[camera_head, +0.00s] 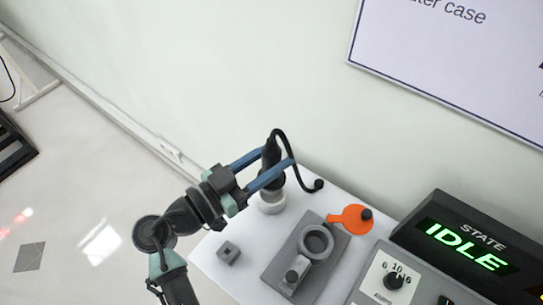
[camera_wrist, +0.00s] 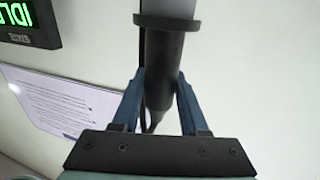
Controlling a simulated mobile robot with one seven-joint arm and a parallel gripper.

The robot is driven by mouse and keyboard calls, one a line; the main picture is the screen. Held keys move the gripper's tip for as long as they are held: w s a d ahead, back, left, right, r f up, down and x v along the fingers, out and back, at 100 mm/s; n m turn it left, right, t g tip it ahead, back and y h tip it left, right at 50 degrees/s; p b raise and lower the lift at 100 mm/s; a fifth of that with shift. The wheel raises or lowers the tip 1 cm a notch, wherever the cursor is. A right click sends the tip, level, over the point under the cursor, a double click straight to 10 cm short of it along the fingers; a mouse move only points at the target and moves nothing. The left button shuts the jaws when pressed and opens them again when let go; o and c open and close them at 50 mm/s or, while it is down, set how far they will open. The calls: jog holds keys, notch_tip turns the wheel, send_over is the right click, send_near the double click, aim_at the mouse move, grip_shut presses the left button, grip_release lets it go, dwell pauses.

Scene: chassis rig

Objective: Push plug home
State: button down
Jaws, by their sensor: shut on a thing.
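The plug (camera_head: 271,152) is a black, roughly upright cylinder with a black cable curving from its top over to the right. My gripper (camera_head: 278,172) has its two blue fingers shut on the plug's body, one on each side. In the wrist view, the plug (camera_wrist: 163,65) is between the blue fingertips (camera_wrist: 160,80), with a dark collar and a grey part beyond it. A pale grey round piece (camera_head: 271,203) is below the plug on the white table. How far the plug is inside it, I cannot tell.
On the white table (camera_head: 212,270) are a small grey block (camera_head: 228,253), a grey fixture with a ring (camera_head: 316,243), and an orange piece with a black knob (camera_head: 350,219). A console with an "IDLE" display (camera_head: 465,248) and a dial stands at right. A wall is behind.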

jog(key=shift+f+b, duration=0.6)
jog(key=shift+f, duration=0.25)
jog(key=shift+b, duration=1.15)
dwell(1.2)
jog(key=shift+f+b, duration=2.05)
jog(key=shift+b, duration=0.35)
jog(key=shift+r, duration=0.1)
jog(key=shift+r+p, duration=0.75)
jog(key=shift+r, duration=0.9)
jog(key=shift+b, duration=0.75)
